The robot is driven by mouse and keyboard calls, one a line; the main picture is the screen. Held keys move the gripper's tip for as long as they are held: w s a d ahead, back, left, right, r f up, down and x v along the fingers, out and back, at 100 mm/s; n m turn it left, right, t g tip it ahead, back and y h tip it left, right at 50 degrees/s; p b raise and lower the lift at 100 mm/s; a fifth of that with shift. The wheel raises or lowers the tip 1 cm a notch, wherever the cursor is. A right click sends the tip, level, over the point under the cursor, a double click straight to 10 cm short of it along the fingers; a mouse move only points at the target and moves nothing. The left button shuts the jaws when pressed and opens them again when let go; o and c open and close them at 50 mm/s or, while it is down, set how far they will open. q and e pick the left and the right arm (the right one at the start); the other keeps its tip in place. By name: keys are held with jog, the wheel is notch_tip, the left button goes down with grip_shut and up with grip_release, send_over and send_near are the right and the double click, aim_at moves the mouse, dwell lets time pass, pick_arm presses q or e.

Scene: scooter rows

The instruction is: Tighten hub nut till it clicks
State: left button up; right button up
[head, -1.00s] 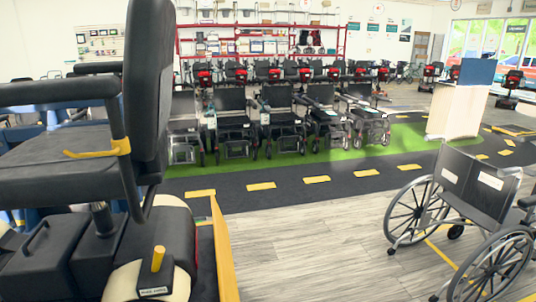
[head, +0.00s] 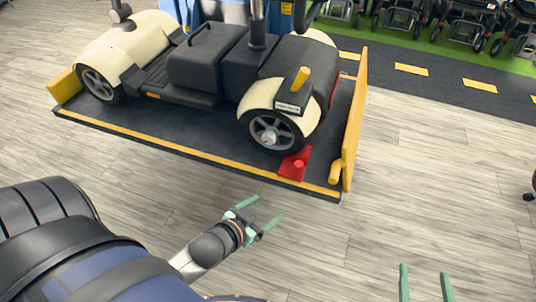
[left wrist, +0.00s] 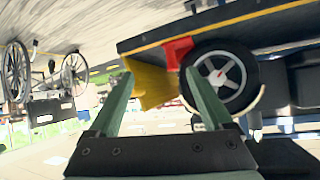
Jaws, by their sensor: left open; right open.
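A cream and black scooter (head: 211,65) stands on a low black platform (head: 190,125). Its nearest wheel (head: 291,138) has a grey spoked hub, with the hub nut (head: 269,134) a small spot at the centre. The wheel also shows in the left wrist view (left wrist: 238,72), with a reddish mark at its hub. My left gripper (head: 268,212) is open and empty, short of the platform's front edge and apart from the wheel. Its open fingers show in the left wrist view (left wrist: 158,80). My right gripper (head: 425,272) is open at the bottom edge, over the floor.
A red block (head: 294,165) sits on the platform against the wheel. A yellow end panel (head: 355,120) and a short yellow peg (head: 335,173) stand at the platform's right end. Bare wood floor (head: 430,170) lies to the right.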

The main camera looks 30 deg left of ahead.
pick_arm(q)
notch_tip(320, 180, down, 2)
jog(key=w+a+t+y+b, duration=0.1)
jog(key=w+a+b, duration=0.2)
jog(key=b, duration=0.2)
jog(key=n+t+y+b, duration=0.2)
jog(key=t+y+b, duration=0.25)
jog(key=b, duration=1.15)
send_near(268, 140)
jog(key=shift+t+h, duration=0.25)
jog(key=b+x, duration=0.1)
jog(key=x, duration=0.3)
jog(key=b+x, duration=0.1)
jog(key=x, duration=0.3)
jog(key=shift+w+a+f, duration=0.2)
jog(key=shift+a, duration=0.05)
pick_arm(e)
jog(key=s+a+r+n+t+y, duration=0.4)
jog(key=s+r+n+t+y, duration=0.1)
jog(key=y, duration=0.6)
jog(key=r+n+t, duration=0.1)
jog(key=n+t, duration=0.1)
jog(key=n, duration=0.1)
jog(key=shift+s+r, duration=0.25)
pick_arm(q)
grip_shut()
